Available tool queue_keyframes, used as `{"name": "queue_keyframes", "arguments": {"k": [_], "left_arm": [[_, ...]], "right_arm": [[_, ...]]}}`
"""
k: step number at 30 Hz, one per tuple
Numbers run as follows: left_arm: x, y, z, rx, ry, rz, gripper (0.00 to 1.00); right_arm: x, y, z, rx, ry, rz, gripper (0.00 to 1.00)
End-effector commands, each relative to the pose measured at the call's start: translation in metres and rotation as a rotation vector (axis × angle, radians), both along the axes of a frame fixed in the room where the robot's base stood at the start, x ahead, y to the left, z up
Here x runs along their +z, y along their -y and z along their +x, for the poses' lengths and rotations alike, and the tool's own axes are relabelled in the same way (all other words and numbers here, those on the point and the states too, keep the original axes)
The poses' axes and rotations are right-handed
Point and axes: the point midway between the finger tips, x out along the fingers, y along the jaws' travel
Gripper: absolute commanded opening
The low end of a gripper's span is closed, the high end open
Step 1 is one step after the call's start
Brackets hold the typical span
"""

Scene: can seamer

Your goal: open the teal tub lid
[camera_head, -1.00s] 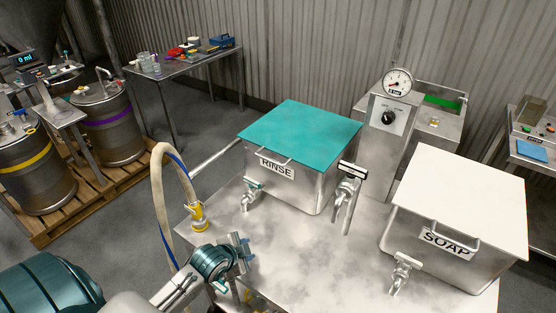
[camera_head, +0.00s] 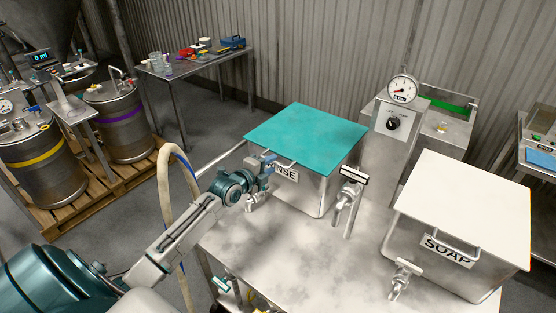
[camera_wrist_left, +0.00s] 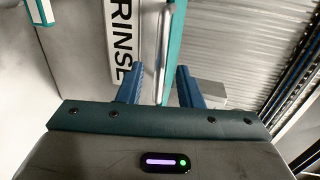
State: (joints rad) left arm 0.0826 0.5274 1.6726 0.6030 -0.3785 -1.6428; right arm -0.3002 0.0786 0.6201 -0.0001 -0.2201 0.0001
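The teal lid (camera_head: 308,136) lies flat and closed on the metal rinse tub (camera_head: 310,192). Its edge shows as a teal strip in the left wrist view (camera_wrist_left: 176,28). A bar handle (camera_wrist_left: 162,45) runs along the tub's front by the RINSE label (camera_wrist_left: 122,40). My left gripper (camera_head: 266,165) is at the tub's front left, just below the lid edge, covering part of the label in the head view. Its two blue fingers (camera_wrist_left: 160,88) are apart, with the handle bar appearing between them, not gripped. My right gripper is out of view.
A soap tub (camera_head: 435,235) with a white lid (camera_head: 465,205) stands to the right on the same metal table (camera_head: 290,255). A pale hose (camera_head: 165,200) loops up behind my left arm. A gauge (camera_head: 403,89) stands behind.

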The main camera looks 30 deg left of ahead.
Motion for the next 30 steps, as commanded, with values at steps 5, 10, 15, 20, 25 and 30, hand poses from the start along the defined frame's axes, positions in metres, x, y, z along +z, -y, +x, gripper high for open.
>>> {"name": "queue_keyframes", "arguments": {"k": [5,10,15,20,25,30], "left_arm": [[-0.005,0.002,0.029,0.002,-0.001,-0.004,0.33],[-0.009,0.003,0.043,0.001,0.0,-0.002,0.33],[-0.01,0.004,0.046,0.0,-0.001,0.0,0.33],[-0.01,0.004,0.046,0.0,-0.001,0.0,0.33],[-0.011,0.004,0.046,0.0,-0.002,0.0,0.03],[-0.013,0.004,0.045,0.0,-0.006,0.0,0.0]], "right_arm": [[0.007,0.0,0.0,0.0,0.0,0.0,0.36],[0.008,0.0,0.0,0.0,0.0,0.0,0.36],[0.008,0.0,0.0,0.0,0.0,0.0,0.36],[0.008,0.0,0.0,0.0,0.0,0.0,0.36],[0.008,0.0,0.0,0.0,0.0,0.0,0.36],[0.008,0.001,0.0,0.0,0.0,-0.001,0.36]]}}
